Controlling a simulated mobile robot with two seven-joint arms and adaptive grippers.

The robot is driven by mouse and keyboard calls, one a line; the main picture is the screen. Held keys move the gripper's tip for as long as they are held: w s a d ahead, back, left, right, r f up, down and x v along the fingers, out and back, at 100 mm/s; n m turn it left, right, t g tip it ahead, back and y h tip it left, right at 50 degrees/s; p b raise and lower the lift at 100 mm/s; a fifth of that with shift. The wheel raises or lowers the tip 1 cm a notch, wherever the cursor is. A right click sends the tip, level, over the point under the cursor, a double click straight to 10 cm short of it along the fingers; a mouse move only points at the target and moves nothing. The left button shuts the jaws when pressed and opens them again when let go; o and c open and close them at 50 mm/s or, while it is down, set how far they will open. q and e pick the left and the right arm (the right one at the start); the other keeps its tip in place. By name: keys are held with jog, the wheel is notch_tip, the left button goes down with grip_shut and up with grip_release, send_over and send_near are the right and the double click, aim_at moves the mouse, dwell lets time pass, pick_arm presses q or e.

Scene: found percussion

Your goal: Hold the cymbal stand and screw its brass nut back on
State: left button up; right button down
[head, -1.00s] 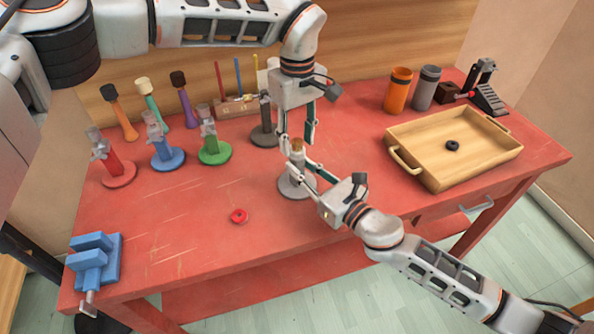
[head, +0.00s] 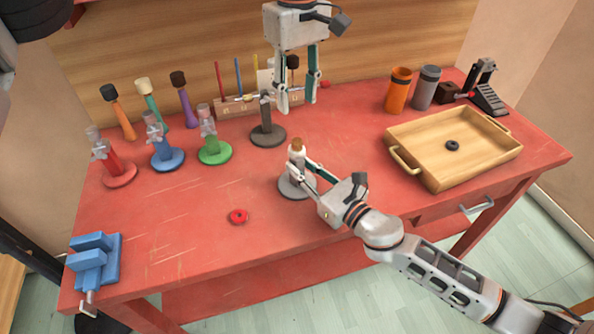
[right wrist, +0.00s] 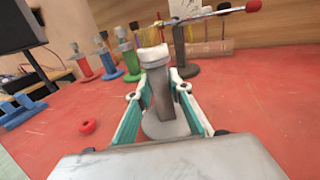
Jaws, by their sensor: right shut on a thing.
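The grey cymbal stand (head: 297,185) stands upright on its round base near the middle of the red table. A small brass-brown piece, seemingly the nut (head: 297,144), sits on top of it; how far it is threaded I cannot tell. My right gripper (head: 297,171) is shut on the stand's post from the front right. The right wrist view shows the post (right wrist: 160,95) between my fingers, under a pale collar. My left gripper (head: 297,107) is open and empty, above and apart from the stand top, fingers pointing down.
A dark stand (head: 266,136) with a red-tipped rod is behind. Red, blue and green (head: 214,152) stands are left. A red ring (head: 238,216) lies in front left, near a blue vise (head: 95,262). A wooden tray (head: 430,172) holding a black ring (head: 452,145) is right.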

dwell(0.3)
jog(key=c, duration=1.7)
grip_release()
jog(key=v, duration=1.2)
